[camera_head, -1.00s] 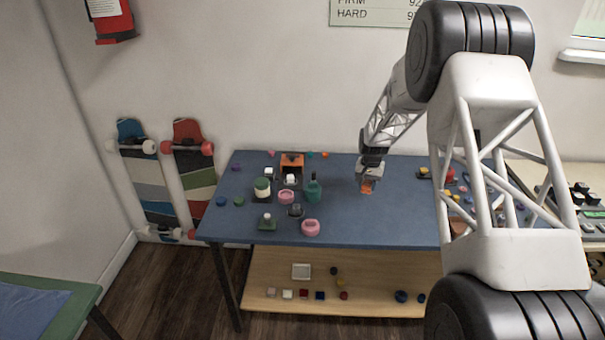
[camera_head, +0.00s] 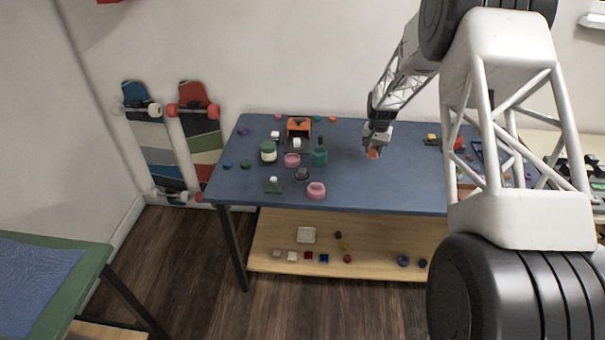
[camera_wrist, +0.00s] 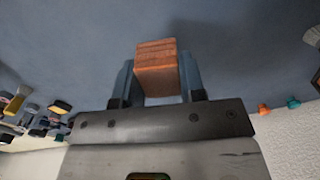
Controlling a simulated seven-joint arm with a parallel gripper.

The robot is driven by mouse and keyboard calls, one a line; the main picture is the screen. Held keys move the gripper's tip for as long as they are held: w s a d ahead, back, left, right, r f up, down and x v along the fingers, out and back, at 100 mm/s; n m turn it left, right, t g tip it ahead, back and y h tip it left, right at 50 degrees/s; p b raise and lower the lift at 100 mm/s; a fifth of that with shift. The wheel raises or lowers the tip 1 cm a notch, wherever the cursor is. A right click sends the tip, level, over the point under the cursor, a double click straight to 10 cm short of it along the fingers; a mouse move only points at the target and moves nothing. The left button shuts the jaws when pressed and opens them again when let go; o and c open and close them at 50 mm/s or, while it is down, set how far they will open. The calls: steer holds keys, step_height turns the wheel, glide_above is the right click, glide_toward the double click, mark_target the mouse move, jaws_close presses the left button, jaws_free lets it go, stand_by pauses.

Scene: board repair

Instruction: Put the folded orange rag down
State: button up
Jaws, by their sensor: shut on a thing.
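The folded orange rag (camera_wrist: 157,70) is a small block-like bundle between the two fingers of my gripper (camera_wrist: 158,85) in the wrist view. My gripper is shut on it. In the head view, my gripper (camera_head: 374,148) hangs over the middle of the blue table (camera_head: 350,190), with the orange rag (camera_head: 373,154) at its tips. The rag is close to the tabletop; I cannot tell whether it touches it.
Left of the gripper stand a green bottle (camera_head: 319,156), a jar (camera_head: 268,151), pink rings (camera_head: 316,190) and an orange-topped holder (camera_head: 299,127). Small yellow and red parts (camera_head: 459,143) lie to the right. The tabletop around the gripper is clear. A wooden shelf (camera_head: 380,245) is below.

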steer(key=shift+s+d, duration=0.1)
steer(key=shift+d, duration=1.05)
steer(key=shift+s+d, duration=0.1)
steer(key=shift+s, duration=0.85)
steer(key=s+a+n, duration=0.1)
steer(key=s+a, duration=0.7)
steer(key=s+a+n, duration=0.1)
steer(key=s+a, duration=0.6)
steer(key=a, duration=0.1)
steer(key=shift+s+a, duration=0.25)
steer(key=shift+s, duration=0.15)
steer(key=s+a, duration=0.3)
steer(key=s, duration=0.4)
steer(key=s+a+n, duration=0.1)
steer(key=s+a, duration=0.3)
steer(key=s, duration=0.3)
steer(key=shift+a+f, duration=0.3)
steer(key=shift+f, duration=0.15)
steer(key=shift+w, duration=0.15)
steer(key=w+a, duration=0.1)
steer(key=w, duration=0.4)
steer(key=w+a+f, duration=0.1)
steer(key=w+a, duration=0.1)
steer(key=w, duration=0.3)
steer(key=w+a, duration=0.2)
steer(key=w, duration=0.3)
steer(key=shift+a+f, duration=0.25)
